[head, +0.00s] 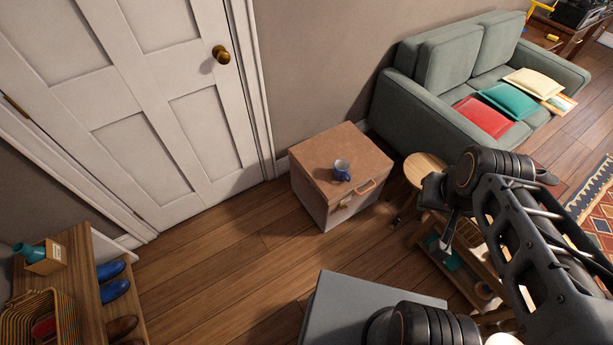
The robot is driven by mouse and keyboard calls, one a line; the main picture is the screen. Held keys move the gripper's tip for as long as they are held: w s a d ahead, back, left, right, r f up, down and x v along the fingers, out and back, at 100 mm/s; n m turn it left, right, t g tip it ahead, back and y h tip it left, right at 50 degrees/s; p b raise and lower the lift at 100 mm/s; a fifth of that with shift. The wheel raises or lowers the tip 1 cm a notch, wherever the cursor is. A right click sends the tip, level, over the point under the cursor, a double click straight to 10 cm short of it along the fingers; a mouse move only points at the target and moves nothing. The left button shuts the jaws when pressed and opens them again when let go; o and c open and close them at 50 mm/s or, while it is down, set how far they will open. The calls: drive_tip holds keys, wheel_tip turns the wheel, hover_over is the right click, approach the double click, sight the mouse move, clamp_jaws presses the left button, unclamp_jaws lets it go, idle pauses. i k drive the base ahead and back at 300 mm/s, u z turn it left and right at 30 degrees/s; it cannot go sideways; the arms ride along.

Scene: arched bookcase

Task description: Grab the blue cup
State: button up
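A small blue cup (342,169) with a paler inside stands upright on the wooden top of a low white cabinet (325,151), near the middle of the head view. The cup stands near the middle of the top, with clear surface around it. My gripper (443,245) is at the right, in front of a low shelf, and points downward. It is well to the right of the cup and apart from it. Its fingers are small and dark here, so I cannot tell whether they are open or shut.
A round wooden stool (425,168) stands right of the cabinet, before a green sofa (440,104) with cushions. A white door (140,95) is behind to the left. A shoe rack (95,255) is at lower left. Wooden floor (220,260) in front of the cabinet is clear.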

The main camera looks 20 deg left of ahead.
sight(343, 173)
drive_tip(key=u, duration=0.75)
drive_tip(key=i, duration=1)
